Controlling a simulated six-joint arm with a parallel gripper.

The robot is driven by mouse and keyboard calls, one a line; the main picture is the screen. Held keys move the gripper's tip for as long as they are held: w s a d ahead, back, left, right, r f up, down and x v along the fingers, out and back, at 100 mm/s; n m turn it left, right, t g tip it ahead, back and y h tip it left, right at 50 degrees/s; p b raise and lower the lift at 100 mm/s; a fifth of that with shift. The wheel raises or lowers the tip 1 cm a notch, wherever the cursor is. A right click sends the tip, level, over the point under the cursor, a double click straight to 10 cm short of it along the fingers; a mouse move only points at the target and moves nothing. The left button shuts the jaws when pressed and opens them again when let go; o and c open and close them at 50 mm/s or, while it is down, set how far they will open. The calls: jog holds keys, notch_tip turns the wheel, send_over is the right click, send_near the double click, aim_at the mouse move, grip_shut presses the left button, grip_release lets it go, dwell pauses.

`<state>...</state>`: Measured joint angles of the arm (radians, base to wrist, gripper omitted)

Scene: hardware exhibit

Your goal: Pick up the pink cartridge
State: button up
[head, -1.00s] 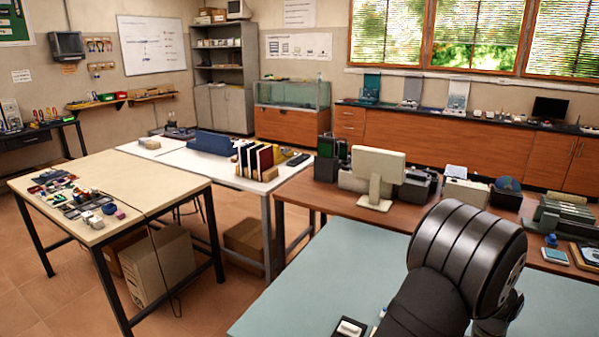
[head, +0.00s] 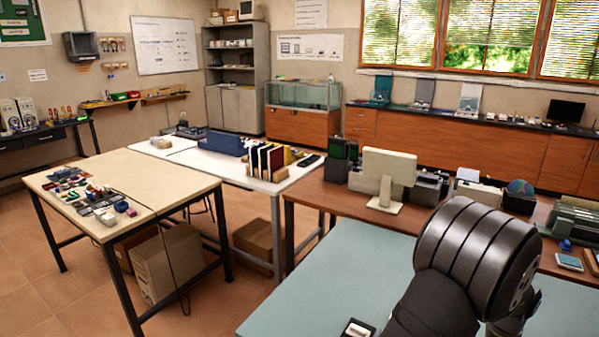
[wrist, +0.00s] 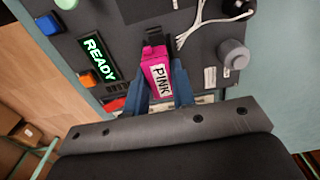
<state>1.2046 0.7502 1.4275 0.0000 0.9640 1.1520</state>
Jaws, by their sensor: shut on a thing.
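The pink cartridge (wrist: 157,76) shows in the wrist view, with a white label reading PINK and a black end. My gripper (wrist: 161,88) has its two blue fingers on either side of the cartridge and is shut on it. A dark grey panel (wrist: 133,48) lies behind the cartridge. I cannot tell whether the cartridge touches the panel or is clear of it. In the head view, neither the gripper fingers nor the cartridge can be seen.
The panel carries a lit READY display (wrist: 100,60), a blue button (wrist: 50,24), an orange button (wrist: 87,79), a grey knob (wrist: 233,53) and a white cable (wrist: 196,22). In the head view, a pale blue-green tabletop (head: 330,280) has free room left of my arm.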

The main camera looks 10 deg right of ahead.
jog(key=shift+r, duration=1.95)
